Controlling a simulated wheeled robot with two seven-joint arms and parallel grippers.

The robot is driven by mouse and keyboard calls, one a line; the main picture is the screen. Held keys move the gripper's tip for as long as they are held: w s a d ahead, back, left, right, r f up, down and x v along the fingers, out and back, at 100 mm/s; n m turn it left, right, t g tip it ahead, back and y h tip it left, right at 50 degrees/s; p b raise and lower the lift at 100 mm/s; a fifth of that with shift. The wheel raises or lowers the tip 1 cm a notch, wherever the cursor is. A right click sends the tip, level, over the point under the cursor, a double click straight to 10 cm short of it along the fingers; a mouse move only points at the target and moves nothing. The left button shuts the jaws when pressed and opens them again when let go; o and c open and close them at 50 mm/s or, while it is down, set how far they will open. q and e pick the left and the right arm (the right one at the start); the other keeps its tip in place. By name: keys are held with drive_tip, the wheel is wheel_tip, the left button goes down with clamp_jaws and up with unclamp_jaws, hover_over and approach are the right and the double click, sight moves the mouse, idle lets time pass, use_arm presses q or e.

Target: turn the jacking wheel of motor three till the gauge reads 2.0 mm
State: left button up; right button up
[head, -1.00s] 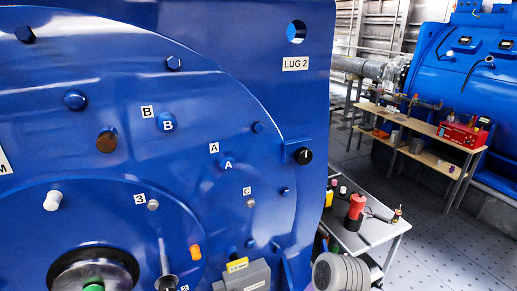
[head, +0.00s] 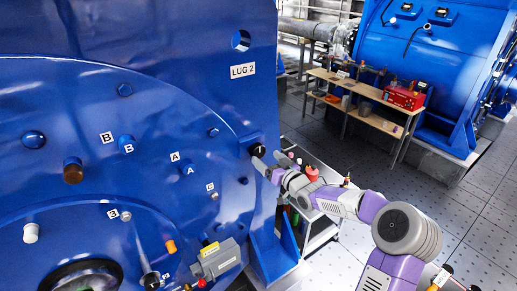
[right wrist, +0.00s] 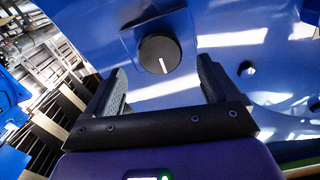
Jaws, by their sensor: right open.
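The black jacking wheel (head: 258,150), a small round knob, sits on a blue bracket at the right edge of the big blue motor (head: 190,110), below the LUG 2 label. In the right wrist view the wheel (right wrist: 160,53) faces me, its white pointer line towards the bottom. My right gripper (head: 266,164) is close in front of the wheel. In the right wrist view its open fingers (right wrist: 162,82) stand left and right of the wheel, apart from it, with nothing between them. I cannot make out a gauge reading. My left gripper is not in view.
A grey box with a yellow label (head: 218,262) is at the motor's lower front. A trolley (head: 322,234) stands behind my right arm. A wooden bench (head: 360,107) with a red toolbox (head: 404,95) is farther back. The floor at right is open.

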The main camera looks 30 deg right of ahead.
sight(260, 153)
drive_tip(key=w, duration=0.6)
drive_tip(key=shift+a+f, duration=0.15)
drive_tip(key=shift+a, duration=0.1)
drive_tip(key=c, duration=1)
drive_tip(key=shift+p, duration=0.3)
drive_tip(key=shift+c, duration=0.2)
drive_tip(key=shift+m, duration=0.3)
drive_tip(key=m+p, duration=0.1)
drive_tip(key=m, duration=0.3)
drive_tip(key=m+p, duration=0.1)
drive_tip(key=m, duration=0.3)
drive_tip(key=shift+m, duration=0.3)
